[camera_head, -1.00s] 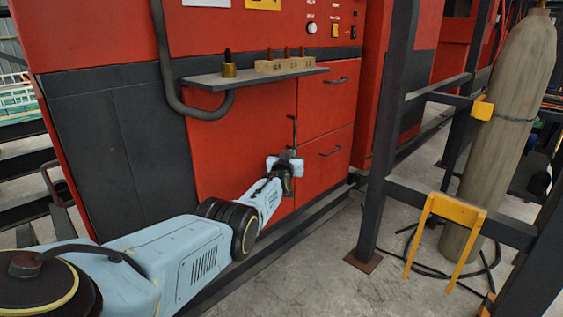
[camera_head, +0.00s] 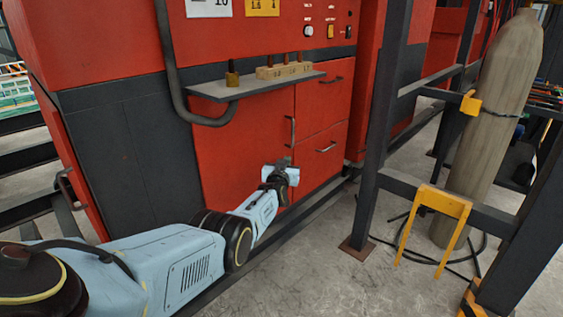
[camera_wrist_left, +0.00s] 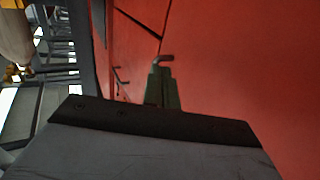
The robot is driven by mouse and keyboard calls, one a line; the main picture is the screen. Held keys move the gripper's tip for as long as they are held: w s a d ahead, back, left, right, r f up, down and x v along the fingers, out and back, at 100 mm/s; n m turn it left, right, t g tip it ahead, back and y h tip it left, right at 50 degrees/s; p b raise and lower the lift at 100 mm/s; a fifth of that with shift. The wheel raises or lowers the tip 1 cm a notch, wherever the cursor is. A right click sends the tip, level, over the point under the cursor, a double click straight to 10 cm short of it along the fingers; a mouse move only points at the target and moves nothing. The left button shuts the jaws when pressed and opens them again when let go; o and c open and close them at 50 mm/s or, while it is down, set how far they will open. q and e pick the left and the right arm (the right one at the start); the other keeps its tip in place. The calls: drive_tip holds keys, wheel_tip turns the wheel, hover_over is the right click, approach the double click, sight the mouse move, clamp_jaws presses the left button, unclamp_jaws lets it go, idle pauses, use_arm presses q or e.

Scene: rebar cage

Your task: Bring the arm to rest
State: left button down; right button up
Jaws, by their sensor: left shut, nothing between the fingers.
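My left arm (camera_head: 200,265) reaches in from the lower left of the head view, pale blue with dark joints. Its gripper (camera_head: 284,162) is small and partly hidden by the wrist, in front of the red cabinet's lower door (camera_head: 225,165). It appears just below the upright door handle (camera_head: 290,130); I cannot tell the exact gap. In the left wrist view the dark fingers (camera_wrist_left: 162,82) are together and empty, with a bent dark handle (camera_wrist_left: 160,58) showing beyond their tips. My right gripper is not in view.
A grey shelf (camera_head: 255,85) on the cabinet holds a brass piece (camera_head: 232,75) and a wooden block (camera_head: 284,70) with pegs. Dark steel posts (camera_head: 380,130), a yellow bracket (camera_head: 433,205) and a tall gas cylinder (camera_head: 492,130) stand right. Concrete floor (camera_head: 330,280) is open in front.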

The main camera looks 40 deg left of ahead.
use_arm(q)
drive_tip(key=shift+p+v, duration=0.5)
drive_tip(key=shift+v, duration=0.3)
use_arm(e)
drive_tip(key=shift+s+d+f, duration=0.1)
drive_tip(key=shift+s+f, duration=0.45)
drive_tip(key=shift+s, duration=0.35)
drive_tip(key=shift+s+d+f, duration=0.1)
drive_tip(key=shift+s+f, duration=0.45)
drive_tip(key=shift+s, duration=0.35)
